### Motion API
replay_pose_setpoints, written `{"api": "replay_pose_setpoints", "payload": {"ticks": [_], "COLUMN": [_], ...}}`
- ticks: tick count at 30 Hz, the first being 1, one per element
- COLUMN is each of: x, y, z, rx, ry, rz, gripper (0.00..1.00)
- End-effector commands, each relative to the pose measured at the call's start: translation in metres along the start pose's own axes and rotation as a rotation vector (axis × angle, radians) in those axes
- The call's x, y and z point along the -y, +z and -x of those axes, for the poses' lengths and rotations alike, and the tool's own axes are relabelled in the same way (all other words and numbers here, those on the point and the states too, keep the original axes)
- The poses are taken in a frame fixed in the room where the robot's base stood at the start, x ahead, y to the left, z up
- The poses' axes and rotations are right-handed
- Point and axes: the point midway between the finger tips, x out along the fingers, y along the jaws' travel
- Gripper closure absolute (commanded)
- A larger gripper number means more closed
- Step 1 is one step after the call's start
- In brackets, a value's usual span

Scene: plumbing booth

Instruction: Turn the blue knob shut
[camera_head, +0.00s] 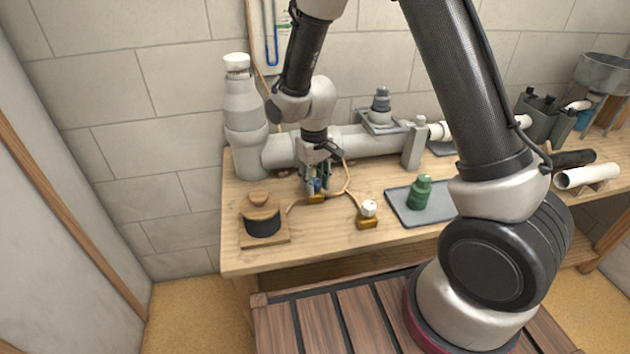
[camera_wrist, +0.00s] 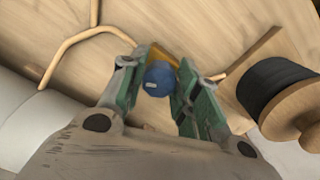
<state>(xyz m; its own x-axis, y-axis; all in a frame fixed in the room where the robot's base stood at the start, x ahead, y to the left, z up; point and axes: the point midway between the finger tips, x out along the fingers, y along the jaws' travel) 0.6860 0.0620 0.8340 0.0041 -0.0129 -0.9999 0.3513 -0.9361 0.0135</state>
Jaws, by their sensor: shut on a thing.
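The blue knob (camera_wrist: 159,78) is a round cap with a small white mark on top, on a brass-coloured valve body (camera_wrist: 160,54). In the head view the blue knob (camera_head: 314,184) sits on the bench left of the white-capped valve, largely covered by my gripper. My gripper (camera_head: 316,182) points down over it. In the wrist view my gripper (camera_wrist: 158,88) has its green-padded fingers on either side of the knob, shut on it. The knob's lower side is hidden.
A black spool (camera_head: 262,222) stands at the left front of the bench. A valve with a white knob (camera_head: 368,208) is to the right, then a green bottle-like part (camera_head: 420,192) on a grey tray (camera_head: 400,207). A grey pipe (camera_head: 350,139) runs behind.

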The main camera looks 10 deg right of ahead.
Motion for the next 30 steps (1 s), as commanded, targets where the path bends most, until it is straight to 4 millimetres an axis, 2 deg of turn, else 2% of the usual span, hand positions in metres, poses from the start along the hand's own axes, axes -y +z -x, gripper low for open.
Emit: {"api": "replay_pose_setpoints", "payload": {"ticks": [15,30], "x": [0.0009,0.0011], "y": [-0.0018,-0.002], "z": [0.0008,0.0009], "rx": [0.002,0.003], "ry": [-0.001,-0.001], "rz": [-0.405,-0.531], "gripper": [0.92,0.92]}}
